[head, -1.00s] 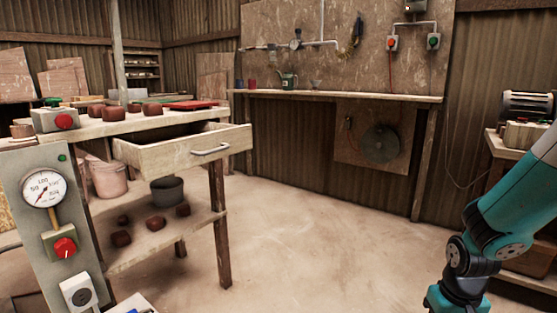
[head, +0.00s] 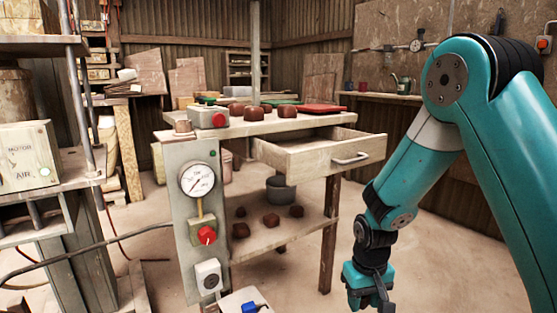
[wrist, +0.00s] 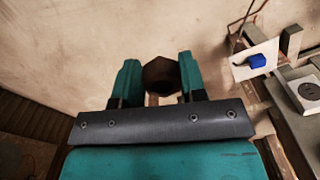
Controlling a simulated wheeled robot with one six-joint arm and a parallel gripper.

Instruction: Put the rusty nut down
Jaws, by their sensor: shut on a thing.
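My gripper (wrist: 160,82) is shut on the rusty nut (wrist: 160,76), a dark brown six-sided piece held between the two teal fingers in the wrist view. Bare floor shows beyond the nut in that view. In the head view my gripper (head: 368,290) hangs low at the bottom right, in front of and to the right of the workbench. The nut cannot be made out in the head view.
A workbench (head: 290,122) with an open drawer (head: 320,152) stands left of my arm, with brown blocks on its top and lower shelf. A control panel (head: 186,230) with a gauge stands in front. A white surface with a blue object (wrist: 257,61) lies right of my gripper.

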